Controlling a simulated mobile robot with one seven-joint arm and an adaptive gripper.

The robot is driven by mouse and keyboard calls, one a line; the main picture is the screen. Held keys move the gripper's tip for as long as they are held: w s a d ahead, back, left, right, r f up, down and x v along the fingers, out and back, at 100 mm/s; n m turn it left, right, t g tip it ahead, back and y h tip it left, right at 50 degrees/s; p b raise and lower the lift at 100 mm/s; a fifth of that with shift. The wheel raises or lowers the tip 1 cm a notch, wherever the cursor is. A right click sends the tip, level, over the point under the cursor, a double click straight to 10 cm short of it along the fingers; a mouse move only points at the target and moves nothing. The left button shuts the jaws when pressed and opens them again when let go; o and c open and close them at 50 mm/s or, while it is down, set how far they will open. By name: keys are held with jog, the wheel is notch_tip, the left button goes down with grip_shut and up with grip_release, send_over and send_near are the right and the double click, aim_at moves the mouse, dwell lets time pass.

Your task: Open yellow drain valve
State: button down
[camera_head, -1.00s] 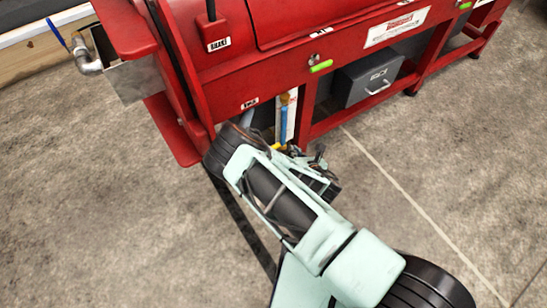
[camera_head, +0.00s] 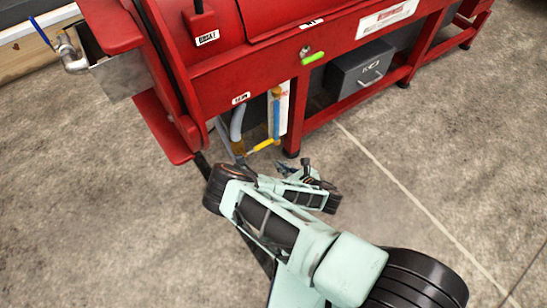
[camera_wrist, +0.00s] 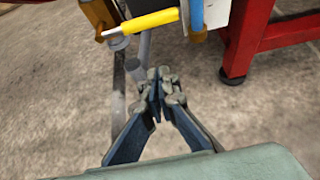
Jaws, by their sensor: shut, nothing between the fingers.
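The yellow drain valve handle (camera_head: 263,145) is a short bar under the red machine, at the foot of the blue and brass pipe (camera_head: 277,118). In the wrist view the yellow handle (camera_wrist: 149,22) runs nearly level across the top, sloping up slightly to the right, beside a brass fitting (camera_wrist: 102,14). My gripper (camera_wrist: 160,76) is shut and empty. Its fingertips point toward the pipework and appear below the handle in the picture, apart from it.
The red machine (camera_head: 262,68) stands over the valve, with a red leg (camera_wrist: 245,40) to its right. A grey hose (camera_head: 237,122) hangs left of the valve. A grey box (camera_head: 360,75) sits on the lower shelf. The concrete floor in front is clear.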

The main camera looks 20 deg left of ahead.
aim_at(260, 146)
jog(key=b+x, duration=0.4)
jog(key=x, duration=0.5)
jog(key=shift+w+a+r, duration=0.15)
jog(key=shift+a+r, duration=0.05)
jog(key=shift+r, duration=0.75)
jog(key=shift+w+a+r, duration=0.15)
jog(key=shift+a+r, duration=0.05)
jog(key=shift+r, duration=0.8)
jog(key=shift+s+r+p, duration=0.1)
jog(key=shift+r+p, duration=0.05)
jog(key=shift+p, duration=0.15)
